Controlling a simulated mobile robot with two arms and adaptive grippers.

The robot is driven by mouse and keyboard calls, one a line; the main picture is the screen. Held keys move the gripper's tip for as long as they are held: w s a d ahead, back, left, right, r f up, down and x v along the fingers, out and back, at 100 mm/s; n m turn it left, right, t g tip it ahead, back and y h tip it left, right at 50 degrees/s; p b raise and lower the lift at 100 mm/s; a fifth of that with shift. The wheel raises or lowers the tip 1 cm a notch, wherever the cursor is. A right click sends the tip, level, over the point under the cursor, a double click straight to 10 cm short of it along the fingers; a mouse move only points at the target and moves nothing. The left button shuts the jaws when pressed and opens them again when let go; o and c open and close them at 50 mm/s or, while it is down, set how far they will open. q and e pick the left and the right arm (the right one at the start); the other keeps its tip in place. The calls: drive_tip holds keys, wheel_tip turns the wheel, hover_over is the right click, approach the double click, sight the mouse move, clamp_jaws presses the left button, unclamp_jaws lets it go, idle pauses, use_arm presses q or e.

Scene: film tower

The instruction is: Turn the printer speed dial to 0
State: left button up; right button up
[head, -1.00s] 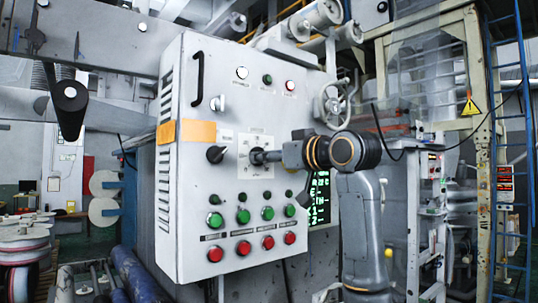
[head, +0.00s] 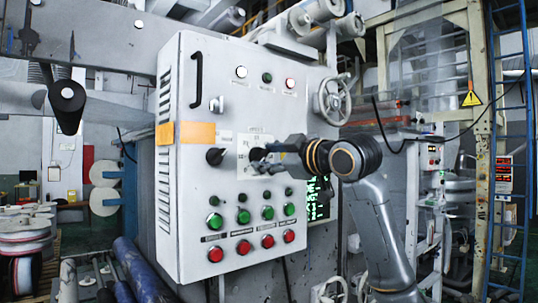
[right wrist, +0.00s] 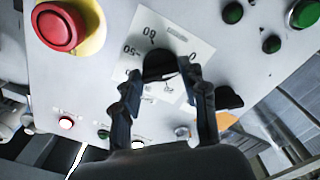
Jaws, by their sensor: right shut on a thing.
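The grey control cabinet (head: 185,235) stands in the middle of the head view. Its black speed dial (head: 257,154) sits on a white number plate (head: 243,144). My right gripper (head: 268,160) reaches the dial from the right. In the wrist view its dark fingers (right wrist: 165,80) are on both sides of the dial, shut on it. I cannot read where the dial points. My left gripper is out of view.
A second black knob (head: 216,156) is left of the dial. Green buttons (head: 267,212) and red buttons (head: 244,247) are below. A red emergency button (right wrist: 58,27) is close by in the wrist view. A handwheel (head: 333,99) and a blue ladder (head: 526,150) are at the right.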

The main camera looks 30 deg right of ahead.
drive_tip(key=shift+w+f, duration=0.1)
drive_tip(key=shift+f, duration=0.05)
idle(0.3)
drive_tip(key=o, duration=1.1)
drive_tip(key=shift+o, duration=0.2)
drive_tip(key=s+d, duration=0.1)
drive_tip(key=s, duration=1.1)
